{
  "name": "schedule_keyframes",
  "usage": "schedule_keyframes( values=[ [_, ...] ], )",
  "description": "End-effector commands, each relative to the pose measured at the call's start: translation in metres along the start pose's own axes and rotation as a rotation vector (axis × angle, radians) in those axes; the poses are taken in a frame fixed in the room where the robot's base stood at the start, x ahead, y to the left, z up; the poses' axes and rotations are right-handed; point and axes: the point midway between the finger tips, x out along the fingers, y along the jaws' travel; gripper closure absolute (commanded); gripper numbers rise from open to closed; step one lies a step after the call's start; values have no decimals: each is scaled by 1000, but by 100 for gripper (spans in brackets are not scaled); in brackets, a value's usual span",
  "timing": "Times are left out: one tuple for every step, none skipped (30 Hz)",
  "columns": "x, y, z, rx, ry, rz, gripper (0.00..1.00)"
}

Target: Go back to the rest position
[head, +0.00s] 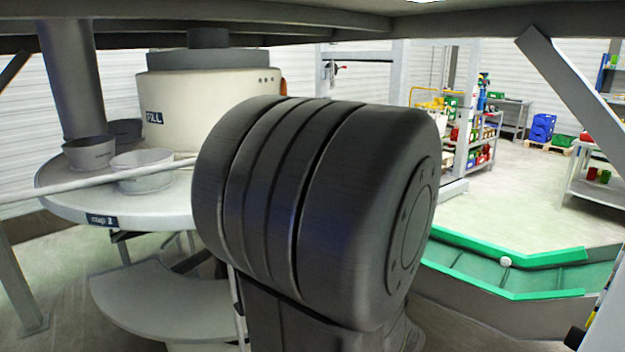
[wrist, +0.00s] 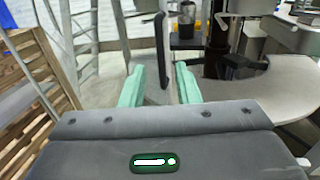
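In the wrist view my gripper (wrist: 160,88) shows two pale green fingers standing apart, with nothing between them. It is open and empty. Beyond the fingers are floor, a dark upright post and part of a round grey table. In the head view a large dark joint of my own arm fills the middle and hides what lies behind it. The gripper itself does not show in the head view.
A round table (head: 165,213) with bowls (head: 142,180) and a cream drum marked FILL (head: 215,100) stands left. A green-edged conveyor (head: 480,272) runs at right. A wooden slatted structure (wrist: 35,85) is at the left of the wrist view. Shelves stand behind, with open floor before them.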

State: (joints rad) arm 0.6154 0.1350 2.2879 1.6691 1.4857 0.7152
Motion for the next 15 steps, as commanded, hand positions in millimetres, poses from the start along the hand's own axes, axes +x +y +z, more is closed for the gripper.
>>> schedule_keyframes(
  values=[
    [5, 1, 0, 1, 0, 4, 71],
    [8, 1, 0, 1, 0, 4, 71],
    [11, 1, 0, 1, 0, 4, 71],
    [14, 1, 0, 1, 0, 4, 71],
    [17, 1, 0, 1, 0, 4, 71],
    [20, 1, 0, 2, 0, 4, 71],
    [23, 1, 0, 2, -1, 4, 71],
    [26, 1, 0, 2, 0, 4, 71],
    [30, 1, 0, 2, 1, 4, 71],
    [32, 1, 0, 2, 0, 4, 71],
    [35, 1, 0, 2, 0, 5, 71],
    [39, 1, 0, 1, 0, 4, 71],
    [42, 0, 0, 1, 0, 3, 71],
    [45, 1, 0, 1, 0, 5, 71],
    [49, 0, 0, 2, -1, 4, 71]
  ],
)
